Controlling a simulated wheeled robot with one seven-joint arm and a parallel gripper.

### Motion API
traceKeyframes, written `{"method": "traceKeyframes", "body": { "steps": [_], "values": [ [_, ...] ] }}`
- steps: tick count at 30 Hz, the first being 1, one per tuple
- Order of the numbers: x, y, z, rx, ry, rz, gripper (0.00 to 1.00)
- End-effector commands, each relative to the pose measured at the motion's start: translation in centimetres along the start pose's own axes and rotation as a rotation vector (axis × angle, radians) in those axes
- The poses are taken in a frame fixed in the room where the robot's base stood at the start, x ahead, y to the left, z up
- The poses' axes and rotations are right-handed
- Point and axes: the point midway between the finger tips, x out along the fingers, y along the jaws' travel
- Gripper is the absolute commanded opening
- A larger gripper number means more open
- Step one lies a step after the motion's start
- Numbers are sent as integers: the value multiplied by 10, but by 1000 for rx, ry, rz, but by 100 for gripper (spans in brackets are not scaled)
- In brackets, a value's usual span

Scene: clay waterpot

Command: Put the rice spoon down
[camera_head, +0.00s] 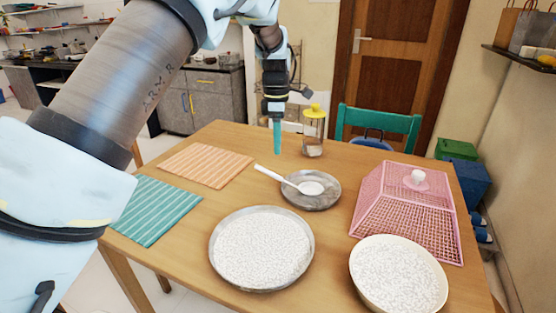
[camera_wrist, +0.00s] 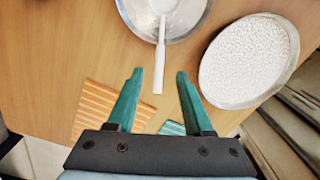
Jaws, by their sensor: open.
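The white rice spoon (camera_head: 285,179) rests on a small grey metal plate (camera_head: 322,203), its bowl on the plate and its handle sticking out past the rim to the upper left. In the wrist view the spoon's handle (camera_wrist: 160,67) points down toward the space between my fingertips, and the plate (camera_wrist: 205,18) is at the top. My gripper (camera_head: 277,140) is above the table (camera_head: 345,247), beyond the spoon in the head view, pointing down. In the wrist view its two teal fingers (camera_wrist: 159,75) are apart, with nothing held between them.
A large tray of rice (camera_head: 262,250) and a bowl of rice (camera_head: 397,277) stand at the front. A pink mesh cover (camera_head: 408,208) is at the right. A yellow-lidded jar (camera_head: 314,132) stands at the back. Orange (camera_head: 207,165) and teal (camera_head: 157,210) mats lie left.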

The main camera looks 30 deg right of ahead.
Motion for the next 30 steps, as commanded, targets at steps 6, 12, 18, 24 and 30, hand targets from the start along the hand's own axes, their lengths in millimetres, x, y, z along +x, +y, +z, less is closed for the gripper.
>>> {"method": "traceKeyframes", "body": {
  "steps": [6, 12, 18, 24, 30],
  "values": [
    [-14, 0, 0, 0, 0, 0, 51],
    [-15, 0, -2, 1, 0, 0, 51],
    [-24, -14, -84, 78, -12, 13, 51],
    [-34, -90, -225, 324, -9, 57, 51],
    [-34, -206, -312, 635, 48, 92, 51]
  ]
}}
